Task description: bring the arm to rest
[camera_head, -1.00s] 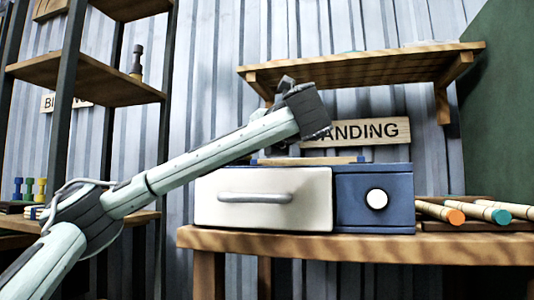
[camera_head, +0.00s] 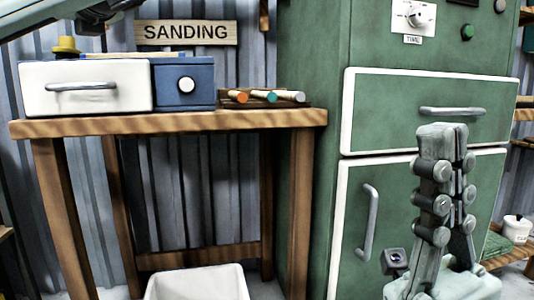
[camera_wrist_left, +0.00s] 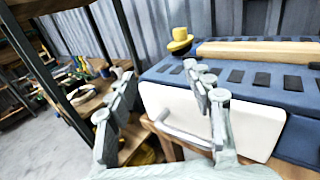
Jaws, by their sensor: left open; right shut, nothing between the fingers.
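My left arm crosses the top left corner of the head view, and only the underside of its gripper (camera_head: 103,12) shows there. In the left wrist view my left gripper (camera_wrist_left: 157,78) is open, with nothing between its fingers. Its fingers overlap the white drawer front in that picture; I cannot tell how far away the drawer is. My right gripper (camera_head: 443,135) points up at the lower right of the head view, in front of the green cabinet. Its fingers are shut together and hold nothing.
A blue sander box (camera_head: 185,85) with a white drawer (camera_head: 85,90) and a yellow knob (camera_head: 66,45) on top stands on a wooden table (camera_head: 170,122). Sticks with coloured ends (camera_head: 257,97) lie beside it. The green cabinet (camera_head: 400,90) stands right. A white bin (camera_head: 197,284) is below.

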